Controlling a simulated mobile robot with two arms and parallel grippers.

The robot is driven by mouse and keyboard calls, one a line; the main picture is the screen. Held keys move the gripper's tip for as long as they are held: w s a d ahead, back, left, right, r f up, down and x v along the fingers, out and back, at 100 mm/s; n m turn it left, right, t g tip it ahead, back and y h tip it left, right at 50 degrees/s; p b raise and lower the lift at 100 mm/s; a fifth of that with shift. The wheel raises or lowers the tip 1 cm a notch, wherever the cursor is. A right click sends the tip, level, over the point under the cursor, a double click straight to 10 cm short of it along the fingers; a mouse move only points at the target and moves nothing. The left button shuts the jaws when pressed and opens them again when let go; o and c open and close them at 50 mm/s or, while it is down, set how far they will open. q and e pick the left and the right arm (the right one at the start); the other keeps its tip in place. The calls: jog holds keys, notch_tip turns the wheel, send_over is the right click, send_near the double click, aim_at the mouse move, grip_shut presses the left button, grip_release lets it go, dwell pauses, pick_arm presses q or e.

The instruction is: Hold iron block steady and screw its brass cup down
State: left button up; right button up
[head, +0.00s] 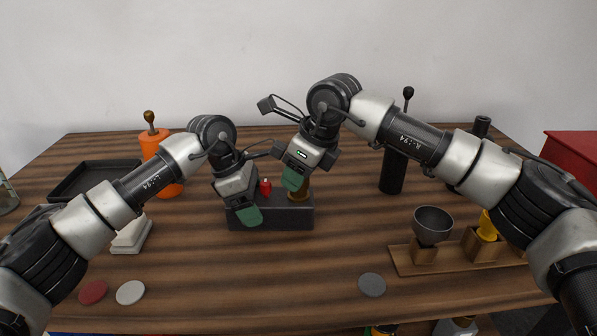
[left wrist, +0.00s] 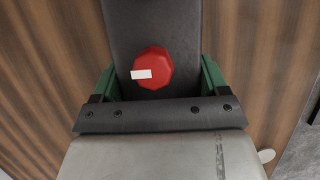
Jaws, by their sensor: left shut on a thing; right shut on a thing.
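The iron block (head: 285,218) is a dark grey bar on the wooden table. It also shows in the left wrist view (left wrist: 148,22), with a red knob (left wrist: 153,67) carrying a white mark on its top. My left gripper (head: 246,214) is shut on the block's left end, with green fingers (left wrist: 158,82) on both sides of it. The brass cup (head: 299,193) sits at the right end of the block, partly hidden. My right gripper (head: 293,179) is above that end, shut on the cup from above. The cup's lower edge meets the block's top, but its thread is hidden.
A wooden stand (head: 408,262) with a grey bowl (head: 433,225) and a yellow piece is at the right. Orange (head: 154,146) and black cylinders (head: 392,172) stand behind. A dark tray (head: 92,178) is at left. Flat discs (head: 371,285) lie in front; the front middle is clear.

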dwell(0.3)
jog(key=o, duration=0.9)
jog(key=v, duration=1.2)
jog(key=shift+d, duration=0.1)
jog(key=shift+o, duration=0.2)
